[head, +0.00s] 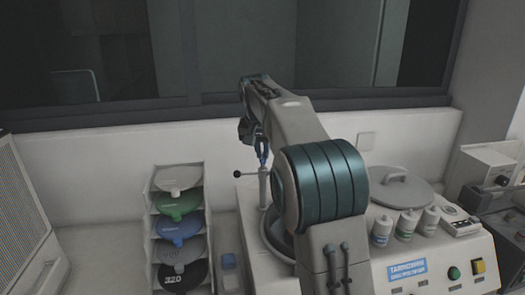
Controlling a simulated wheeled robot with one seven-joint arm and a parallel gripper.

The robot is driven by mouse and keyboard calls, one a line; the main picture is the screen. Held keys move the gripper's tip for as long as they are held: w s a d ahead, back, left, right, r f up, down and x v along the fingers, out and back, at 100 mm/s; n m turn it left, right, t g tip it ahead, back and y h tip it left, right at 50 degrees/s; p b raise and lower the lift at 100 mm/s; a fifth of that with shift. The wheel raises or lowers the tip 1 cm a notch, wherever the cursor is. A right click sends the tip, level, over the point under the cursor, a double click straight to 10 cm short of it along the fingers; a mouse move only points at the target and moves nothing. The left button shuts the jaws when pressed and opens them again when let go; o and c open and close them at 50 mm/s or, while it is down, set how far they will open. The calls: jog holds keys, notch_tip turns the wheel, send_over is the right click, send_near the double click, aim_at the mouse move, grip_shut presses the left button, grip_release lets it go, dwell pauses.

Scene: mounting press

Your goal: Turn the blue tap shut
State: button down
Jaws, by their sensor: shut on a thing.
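The blue tap (264,153) shows as a small blue piece above a metal post at the left of the white machine (415,270). My gripper (259,148) is at the tap, pointing down from the end of my raised arm. It is shut on the tap, though the fingertips are small and partly hidden by my arm. How far the tap is turned cannot be told. A thin lever with a black ball (237,173) sticks out to the left just below.
My arm covers the machine's middle. A round lid (394,188), several small bottles (406,225) and a green button (454,272) are on the machine's right. A rack of coloured discs (180,230) stands left. A window (230,50) is behind.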

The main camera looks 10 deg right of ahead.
jog(key=shift+m+p, duration=0.3)
jog(key=shift+w+a+r+m+h+p, duration=0.15)
jog(key=shift+m+h+p, duration=0.35)
jog(key=shift+m+p, duration=0.4)
jog(key=m+p, duration=0.1)
jog(key=m, duration=0.1)
jog(key=m+g+h+p, duration=0.1)
jog(key=m, duration=0.1)
jog(key=shift+w+a+m+p, duration=0.1)
jog(key=shift+a+m+p, duration=0.05)
jog(key=shift+m+p, duration=0.2)
jog(key=m+g, duration=0.1)
jog(key=m, duration=0.1)
jog(key=m+g+p, duration=0.1)
jog(key=m, duration=0.1)
jog(key=shift+w+h, duration=0.2)
jog(key=shift+h, duration=0.2)
jog(key=shift+m+g, duration=0.5)
jog(key=shift+m, duration=0.65)
jog(key=c, duration=1.5)
grip_release()
